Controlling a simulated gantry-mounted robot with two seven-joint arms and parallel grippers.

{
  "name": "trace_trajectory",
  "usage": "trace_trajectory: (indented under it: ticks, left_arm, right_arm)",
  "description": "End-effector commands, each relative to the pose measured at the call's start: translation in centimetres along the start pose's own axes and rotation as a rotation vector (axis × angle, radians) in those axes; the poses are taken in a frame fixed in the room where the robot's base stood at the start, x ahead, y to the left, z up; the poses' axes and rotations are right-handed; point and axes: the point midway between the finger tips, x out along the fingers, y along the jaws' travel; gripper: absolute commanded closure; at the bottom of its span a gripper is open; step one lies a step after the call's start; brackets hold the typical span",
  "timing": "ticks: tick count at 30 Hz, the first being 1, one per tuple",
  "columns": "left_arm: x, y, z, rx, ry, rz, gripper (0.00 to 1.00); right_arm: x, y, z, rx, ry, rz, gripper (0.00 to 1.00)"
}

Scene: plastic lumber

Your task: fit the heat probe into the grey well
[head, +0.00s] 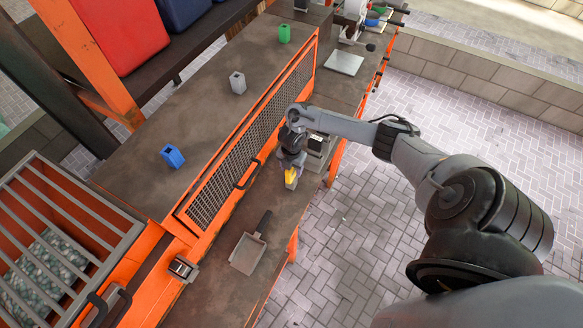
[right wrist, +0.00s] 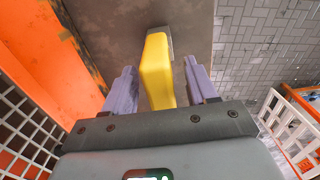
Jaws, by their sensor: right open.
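The heat probe (head: 291,178) shows as a yellow handle on the dark bench, below my right gripper (head: 291,163). In the right wrist view the yellow handle (right wrist: 157,72) lies between the two fingers of my right gripper (right wrist: 159,80), which are apart with a gap on each side. A metallic grey part shows at the handle's far end. The grey well (head: 238,83) is a small upright block with a dark opening, on the bench behind the mesh guard. My left gripper is not in view.
A blue well (head: 173,156) and a green well (head: 284,33) stand on the same bench as the grey one. The orange-framed mesh guard (head: 250,135) separates them from the probe. A dustpan (head: 248,250) lies nearer on the front strip.

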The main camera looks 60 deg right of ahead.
Motion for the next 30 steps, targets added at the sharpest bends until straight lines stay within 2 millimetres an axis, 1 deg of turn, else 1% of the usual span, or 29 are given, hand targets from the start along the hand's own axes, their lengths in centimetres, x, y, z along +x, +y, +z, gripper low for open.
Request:
trace_trajectory:
  ticks: [3, 4, 9, 14, 15, 18, 21, 23, 26, 29, 30]
  left_arm:
    - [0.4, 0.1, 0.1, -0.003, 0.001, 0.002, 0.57]
    - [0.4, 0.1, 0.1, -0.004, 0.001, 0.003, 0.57]
    - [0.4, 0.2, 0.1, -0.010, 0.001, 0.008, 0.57]
    - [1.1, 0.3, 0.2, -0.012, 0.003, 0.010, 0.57]
    - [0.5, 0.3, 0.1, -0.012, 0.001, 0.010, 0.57]
    - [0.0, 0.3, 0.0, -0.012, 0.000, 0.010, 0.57]
    - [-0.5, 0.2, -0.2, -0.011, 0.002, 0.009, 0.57]
    - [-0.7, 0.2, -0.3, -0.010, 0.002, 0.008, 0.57]
    - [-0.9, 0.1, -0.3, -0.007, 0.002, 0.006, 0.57]
    - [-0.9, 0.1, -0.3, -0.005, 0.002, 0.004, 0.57]
    - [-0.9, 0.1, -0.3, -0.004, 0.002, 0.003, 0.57]
  right_arm:
    - [0.2, 0.0, -0.1, 0.000, 0.001, 0.000, 0.43]
    - [-0.1, 0.0, 0.0, -0.001, 0.001, 0.001, 0.43]
    - [-2.6, 0.0, 0.1, -0.003, -0.003, 0.002, 0.43]
    - [-5.3, -0.7, 0.8, -0.003, -0.003, 0.003, 0.43]
    - [-6.5, -0.7, 0.8, -0.003, -0.003, 0.003, 0.43]
    - [-8.1, -0.7, 0.8, -0.002, -0.003, 0.003, 0.43]
    - [-9.4, -0.7, 0.8, -0.002, -0.003, 0.003, 0.43]
    - [-10.0, -0.7, 0.8, -0.002, -0.002, 0.003, 0.43]
    - [-10.2, -0.6, 0.0, -0.008, 0.002, 0.010, 0.43]
    - [-9.2, 0.0, -2.4, -0.027, 0.008, 0.047, 0.43]
    - [-8.4, 0.4, -4.1, -0.037, 0.016, 0.073, 0.43]
